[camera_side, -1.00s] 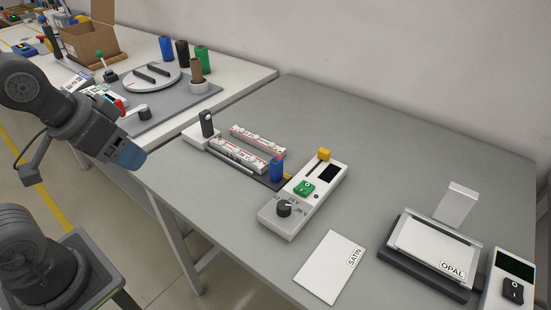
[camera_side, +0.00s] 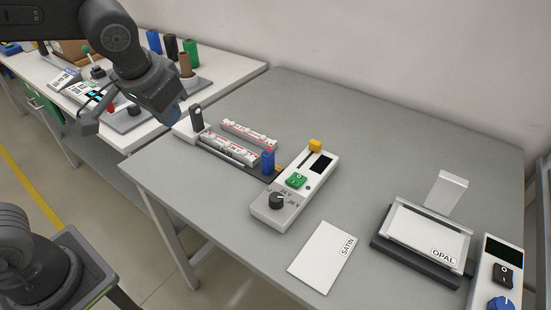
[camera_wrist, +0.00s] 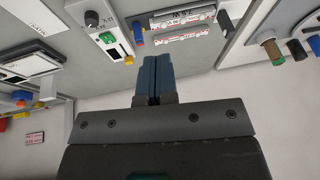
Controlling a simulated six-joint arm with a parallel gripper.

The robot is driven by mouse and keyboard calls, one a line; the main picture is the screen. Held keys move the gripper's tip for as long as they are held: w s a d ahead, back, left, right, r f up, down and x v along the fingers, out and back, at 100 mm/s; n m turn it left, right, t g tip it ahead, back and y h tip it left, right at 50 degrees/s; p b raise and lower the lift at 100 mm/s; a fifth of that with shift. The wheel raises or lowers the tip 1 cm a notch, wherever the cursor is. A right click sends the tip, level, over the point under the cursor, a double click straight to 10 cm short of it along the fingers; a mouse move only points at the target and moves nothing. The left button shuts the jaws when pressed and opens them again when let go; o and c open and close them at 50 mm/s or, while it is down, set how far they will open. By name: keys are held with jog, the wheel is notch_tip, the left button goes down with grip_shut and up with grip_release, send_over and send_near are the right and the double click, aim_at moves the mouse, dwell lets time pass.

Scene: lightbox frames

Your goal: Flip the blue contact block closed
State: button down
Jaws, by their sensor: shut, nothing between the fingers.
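The blue contact block (camera_side: 268,161) stands upright at the right end of a dark base with two white-and-red strips (camera_side: 236,152), beside a white control box (camera_side: 300,205). In the wrist view the blue block (camera_wrist: 139,34) shows small near the top, between the box and the strips. My gripper (camera_side: 174,112) is up at the left, by the near table's back left corner, well apart from the block. In the wrist view its blue fingers (camera_wrist: 158,64) are together with nothing between them.
The box carries a dark knob (camera_side: 276,200), a green switch (camera_side: 296,180) and a yellow-tipped lever (camera_side: 315,145). A black-handled piece (camera_side: 196,118) stands at the strips' left end. A SATIN card (camera_side: 322,257) and an OPAL panel (camera_side: 428,232) lie to the right. The table behind the box is clear.

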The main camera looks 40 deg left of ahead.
jog(key=w+d+f+y, duration=0.4)
jog(key=w+d+f, duration=0.9)
jog(key=w+d, duration=0.3)
jog(key=shift+d+n+t, duration=0.3)
jog(key=shift+d+n, duration=0.1)
jog(key=shift+d, duration=0.1)
jog(key=shift+f, duration=0.1)
send_near(272, 163)
jog(key=f, duration=0.1)
jog(key=w+d+f, duration=0.1)
jog(key=f, duration=0.1)
jog(key=w+f, duration=0.1)
jog(key=shift+w+d+f, duration=0.15)
jog(key=shift+d+f, duration=0.15)
jog(key=a, duration=0.3)
jog(key=shift+a, duration=0.5)
